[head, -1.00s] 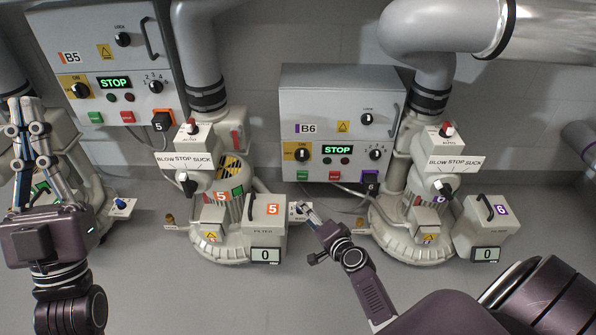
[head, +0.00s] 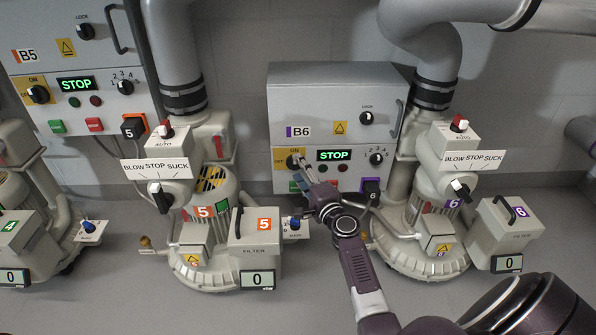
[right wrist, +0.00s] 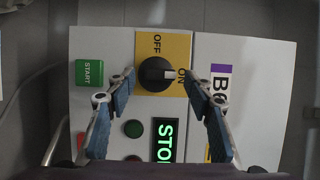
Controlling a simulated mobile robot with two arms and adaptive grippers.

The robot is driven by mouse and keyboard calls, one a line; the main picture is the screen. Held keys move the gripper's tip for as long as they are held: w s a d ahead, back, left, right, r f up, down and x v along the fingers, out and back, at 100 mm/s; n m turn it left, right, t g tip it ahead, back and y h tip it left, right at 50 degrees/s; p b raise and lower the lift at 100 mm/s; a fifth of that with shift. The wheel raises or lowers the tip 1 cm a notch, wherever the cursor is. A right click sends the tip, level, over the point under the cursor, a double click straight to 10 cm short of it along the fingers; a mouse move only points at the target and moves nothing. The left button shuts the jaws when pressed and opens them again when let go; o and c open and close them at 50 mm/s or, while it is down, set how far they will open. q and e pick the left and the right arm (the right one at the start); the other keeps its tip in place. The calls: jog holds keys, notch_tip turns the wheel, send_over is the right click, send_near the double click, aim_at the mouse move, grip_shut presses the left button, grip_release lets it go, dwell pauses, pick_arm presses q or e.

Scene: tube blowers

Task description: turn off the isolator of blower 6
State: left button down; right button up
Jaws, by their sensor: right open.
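The B6 control box (head: 335,85) hangs on the wall in the head view. Its isolator is a black rotary knob (head: 293,160) on a yellow plate, at the box's lower left. In the right wrist view the isolator knob (right wrist: 155,74) shows large, with its white mark toward ON; OFF is printed on another side. My right gripper (head: 299,175) is in front of the knob in the head view. In the right wrist view the right gripper (right wrist: 160,82) is open, its blue-padded fingers on either side of the knob, with visible gaps. My left gripper is out of view.
The green START button (right wrist: 89,73) lies close beside one finger. The B6 display (head: 334,155) reads STOP. Blower 6 (head: 430,250) stands right of my right arm, and blower 5's filter box (head: 255,245) stands left. The B5 box (head: 75,60) is farther left.

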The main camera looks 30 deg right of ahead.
jog(key=shift+w+d, duration=0.1)
jog(key=shift+w, duration=0.45)
